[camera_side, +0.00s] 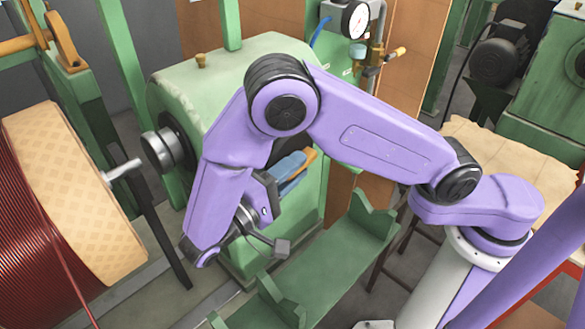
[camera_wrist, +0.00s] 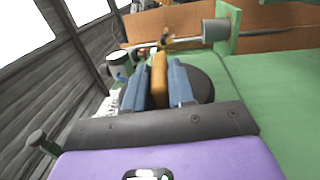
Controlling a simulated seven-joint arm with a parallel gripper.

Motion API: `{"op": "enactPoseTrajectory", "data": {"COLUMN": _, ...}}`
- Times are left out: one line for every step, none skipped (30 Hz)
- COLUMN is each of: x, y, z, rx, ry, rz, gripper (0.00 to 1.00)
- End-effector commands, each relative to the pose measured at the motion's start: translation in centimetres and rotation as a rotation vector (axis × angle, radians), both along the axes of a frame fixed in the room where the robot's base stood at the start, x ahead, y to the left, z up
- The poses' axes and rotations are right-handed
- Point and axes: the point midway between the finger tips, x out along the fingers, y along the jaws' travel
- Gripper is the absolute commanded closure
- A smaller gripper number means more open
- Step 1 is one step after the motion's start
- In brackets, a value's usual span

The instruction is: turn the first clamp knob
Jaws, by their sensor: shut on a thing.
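My gripper (camera_wrist: 158,82) is shut on an orange-brown bar-like piece (camera_wrist: 159,75), which I take to be the clamp knob. The two blue fingers lie along its two sides. In the side view, my gripper (camera_side: 287,172) is in front of the green machine housing, and the orange-brown piece (camera_side: 311,155) shows at the blue fingertips. A dark round disc (camera_wrist: 204,86) is partly hidden behind the right finger in the wrist view. What the piece is fixed to is hidden, and its turn angle cannot be told.
The green housing (camera_side: 235,62) stands close behind my arm. A coil of dark red wire (camera_side: 30,215) with a tan flange is at the left. A green cradle (camera_side: 330,270) lies below my gripper. A gauge (camera_side: 355,20) with pipes is at the back.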

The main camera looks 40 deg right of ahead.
Motion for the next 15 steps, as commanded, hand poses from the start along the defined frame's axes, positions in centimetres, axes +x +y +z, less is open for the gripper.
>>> {"op": "enactPoseTrajectory", "data": {"x": 0.01, "y": 0.05, "z": -0.01, "rx": 0.001, "ry": -0.001, "rz": 0.003, "gripper": 1.0}}
{"op": "enactPoseTrajectory", "data": {"x": 0.01, "y": 0.05, "z": -0.01, "rx": 0.001, "ry": -0.001, "rz": 0.003, "gripper": 0.73}}
{"op": "enactPoseTrajectory", "data": {"x": 0.01, "y": 0.05, "z": -0.01, "rx": 0.001, "ry": -0.001, "rz": 0.003, "gripper": 0.6}}
{"op": "enactPoseTrajectory", "data": {"x": 0.01, "y": 0.04, "z": 0.0, "rx": 0.001, "ry": -0.001, "rz": 0.003, "gripper": 0.55}}
{"op": "enactPoseTrajectory", "data": {"x": 0.01, "y": 0.04, "z": 0.0, "rx": 0.001, "ry": -0.001, "rz": 0.002, "gripper": 0.55}}
{"op": "enactPoseTrajectory", "data": {"x": 0.0, "y": 0.04, "z": 0.0, "rx": 0.002, "ry": -0.001, "rz": 0.002, "gripper": 0.55}}
{"op": "enactPoseTrajectory", "data": {"x": 0.0, "y": 0.03, "z": 0.0, "rx": 0.002, "ry": -0.001, "rz": 0.002, "gripper": 0.55}}
{"op": "enactPoseTrajectory", "data": {"x": 0.0, "y": 0.03, "z": 0.0, "rx": 0.002, "ry": 0.0, "rz": 0.002, "gripper": 0.55}}
{"op": "enactPoseTrajectory", "data": {"x": 0.0, "y": 0.02, "z": 0.0, "rx": 0.002, "ry": 0.0, "rz": 0.001, "gripper": 0.55}}
{"op": "enactPoseTrajectory", "data": {"x": 0.0, "y": 0.02, "z": 0.0, "rx": 0.002, "ry": 0.0, "rz": 0.001, "gripper": 0.55}}
{"op": "enactPoseTrajectory", "data": {"x": 0.0, "y": 0.02, "z": 0.0, "rx": 0.002, "ry": 0.0, "rz": 0.001, "gripper": 0.55}}
{"op": "enactPoseTrajectory", "data": {"x": 0.0, "y": 0.01, "z": 0.0, "rx": 0.002, "ry": 0.0, "rz": 0.001, "gripper": 0.55}}
{"op": "enactPoseTrajectory", "data": {"x": 0.0, "y": 0.01, "z": 0.0, "rx": 0.002, "ry": 0.0, "rz": 0.0, "gripper": 0.55}}
{"op": "enactPoseTrajectory", "data": {"x": 0.0, "y": 0.01, "z": 0.0, "rx": 0.002, "ry": 0.0, "rz": 0.0, "gripper": 0.55}}
{"op": "enactPoseTrajectory", "data": {"x": 0.0, "y": 0.0, "z": 0.0, "rx": 0.002, "ry": 0.0, "rz": 0.0, "gripper": 0.55}}
